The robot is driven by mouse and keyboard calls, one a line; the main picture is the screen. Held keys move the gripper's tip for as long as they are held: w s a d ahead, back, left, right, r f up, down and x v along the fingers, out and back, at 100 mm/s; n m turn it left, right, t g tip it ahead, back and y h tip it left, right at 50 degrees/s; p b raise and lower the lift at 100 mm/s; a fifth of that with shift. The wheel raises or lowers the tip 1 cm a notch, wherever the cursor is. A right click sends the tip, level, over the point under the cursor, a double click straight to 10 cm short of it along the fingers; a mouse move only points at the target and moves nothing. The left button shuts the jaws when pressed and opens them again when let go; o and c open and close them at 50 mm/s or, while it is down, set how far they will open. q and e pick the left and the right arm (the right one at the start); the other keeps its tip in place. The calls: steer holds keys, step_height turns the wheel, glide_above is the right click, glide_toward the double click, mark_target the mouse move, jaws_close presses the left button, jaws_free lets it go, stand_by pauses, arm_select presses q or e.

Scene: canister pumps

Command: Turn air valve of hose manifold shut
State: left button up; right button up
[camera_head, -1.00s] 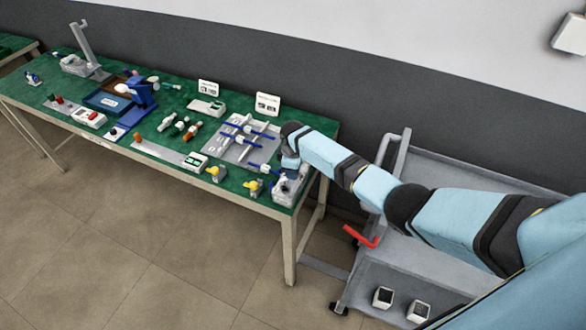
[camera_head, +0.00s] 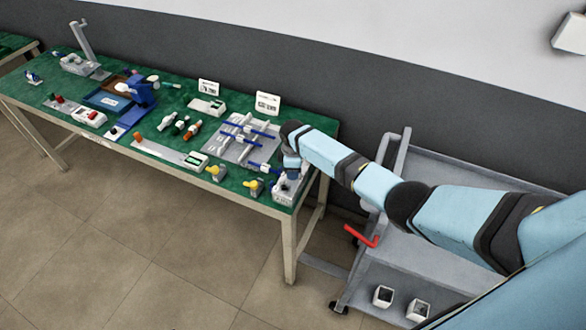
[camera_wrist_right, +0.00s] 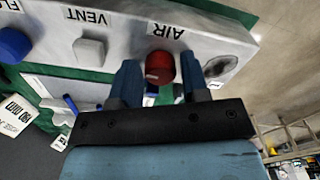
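The hose manifold (camera_head: 287,190) is a light grey block at the right end of the green table in the head view. In the right wrist view its face (camera_wrist_right: 118,38) carries the labels VENT and AIR. The air valve (camera_wrist_right: 160,67) is a red knob beside the AIR label. My right gripper (camera_wrist_right: 161,76) is open, with one dark finger on each side of the red knob and small gaps visible. In the head view my right gripper (camera_head: 291,172) is over the manifold, small and partly hidden by my arm. My left gripper is out of view.
A grey vent knob (camera_wrist_right: 89,51) and a blue knob (camera_wrist_right: 14,43) sit on the same manifold. A grey plate with blue-and-white parts (camera_head: 238,150) lies left of it. Yellow fittings (camera_head: 253,187) stand near the table's front edge. A grey cart (camera_head: 425,262) is at the right.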

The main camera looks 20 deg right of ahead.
step_height(320, 180, up, 14)
steer(key=shift+b, duration=0.4)
stand_by(0.3)
steer(key=shift+f, duration=0.15)
steer(key=s+a+f, duration=0.1)
steer(key=s+f, duration=0.1)
steer(key=f, duration=0.1)
steer(key=s+a+f+m+t, duration=0.1)
steer(key=s+a+f, duration=0.1)
steer(key=s+f, duration=0.1)
steer(key=s+a+f+t+y, duration=0.1)
steer(key=s+f, duration=0.1)
steer(key=f, duration=0.1)
steer(key=shift+s+a+f+m, duration=0.15)
steer(key=shift+a+f+m, duration=0.05)
steer(key=shift+a+m, duration=0.1)
steer(key=s+a+f+m+t+y, duration=0.25)
steer(key=s+f, duration=0.25)
steer(key=s, duration=0.5)
steer(key=s+r+m+t, duration=0.2)
steer(key=s+m+t, duration=0.1)
steer(key=s, duration=0.6)
steer(key=s+r+m+t, duration=0.2)
steer(key=s+m+t, duration=0.1)
steer(key=s, duration=0.6)
steer(key=shift+s+a, duration=0.15)
steer(key=shift+s, duration=0.1)
steer(key=shift+t, duration=0.25)
steer(key=shift+c, duration=0.3)
